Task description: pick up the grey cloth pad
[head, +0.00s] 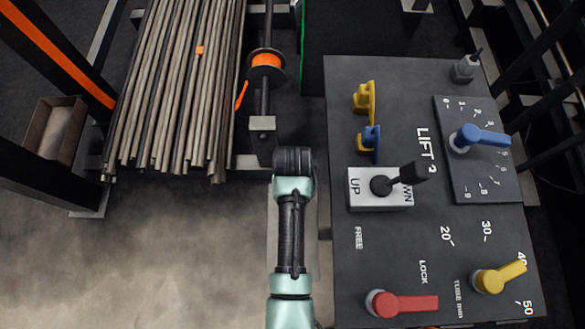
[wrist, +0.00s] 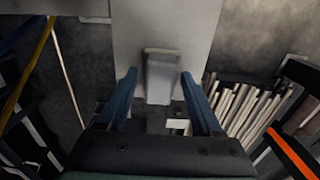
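A light grey, upright-looking rectangular piece (wrist: 161,84), which looks like the grey cloth pad, shows in the wrist view against a pale grey panel. My gripper (wrist: 159,73) is open, with its two blue fingers on either side of this piece in the picture. A gap shows between the piece and each finger. I cannot tell how far it is from the fingertips. In the head view my arm reaches forward from the bottom middle; the fingers and the pad cannot be made out there.
A dark control panel (head: 395,240) with coloured levers stands close to the right of my arm. A rack of long rods (head: 180,90) and an orange spool (head: 266,62) lie ahead to the left. Open floor (head: 150,260) is at lower left.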

